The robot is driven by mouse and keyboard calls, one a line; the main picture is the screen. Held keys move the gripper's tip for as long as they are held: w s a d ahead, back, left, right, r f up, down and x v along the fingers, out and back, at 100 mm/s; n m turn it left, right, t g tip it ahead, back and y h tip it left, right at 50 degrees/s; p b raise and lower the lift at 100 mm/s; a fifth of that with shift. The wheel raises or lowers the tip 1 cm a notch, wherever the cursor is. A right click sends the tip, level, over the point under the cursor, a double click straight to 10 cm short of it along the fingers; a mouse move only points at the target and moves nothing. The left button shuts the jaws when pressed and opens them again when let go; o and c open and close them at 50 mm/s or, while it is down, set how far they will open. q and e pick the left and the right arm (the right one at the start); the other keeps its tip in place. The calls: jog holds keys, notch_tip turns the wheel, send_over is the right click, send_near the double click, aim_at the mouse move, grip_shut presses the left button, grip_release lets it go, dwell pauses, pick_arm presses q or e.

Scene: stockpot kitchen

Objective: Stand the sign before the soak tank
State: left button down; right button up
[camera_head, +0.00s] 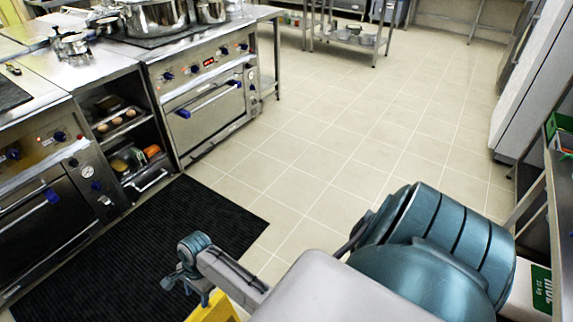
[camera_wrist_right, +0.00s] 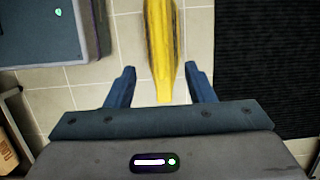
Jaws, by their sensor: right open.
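The yellow sign (camera_head: 213,308) shows in part at the bottom edge of the head view, beside my right gripper (camera_head: 186,287). In the right wrist view the sign (camera_wrist_right: 162,45) is a narrow yellow shape running down from the top edge. Its near end lies in the gap between the open fingers of my right gripper (camera_wrist_right: 160,70), with space on both sides. Whether it is folded or standing I cannot tell. My left gripper is not in view. I cannot make out a soak tank in either view.
A black ribbed mat (camera_head: 130,255) lies in front of the ovens (camera_head: 205,100) at left. Pots (camera_head: 155,15) stand on the range. The tiled floor (camera_head: 345,145) in the middle is clear. A metal shelf edge (camera_head: 560,215) stands at right.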

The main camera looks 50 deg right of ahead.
jog(key=w+d+r+n+t+h, duration=0.25)
jog(key=d+r+n+t, duration=0.25)
jog(key=r+n+t, duration=0.3)
jog(key=s+d+f+n+g, duration=0.15)
jog(key=s+f, duration=0.25)
jog(key=f, duration=0.4)
jog(key=s+d+f+n, duration=0.1)
jog(key=s+f+n, duration=0.1)
jog(key=s+f, duration=0.45)
jog(key=s+d+f+n+g, duration=0.1)
jog(key=s+f+n, duration=0.15)
jog(key=f, duration=0.65)
jog(key=s+d+f+n+g, duration=0.1)
jog(key=s+f, duration=0.4)
jog(key=s, duration=0.4)
jog(key=s+d+f+n+g+h, duration=0.1)
jog(key=s+f, duration=0.5)
jog(key=s, duration=0.4)
jog(key=s+d+f+n+g, duration=0.2)
jog(key=s+f, duration=0.3)
jog(key=s, duration=0.5)
jog(key=shift+f, duration=0.4)
jog(key=shift+h, duration=0.25)
jog(key=shift+c, duration=0.2)
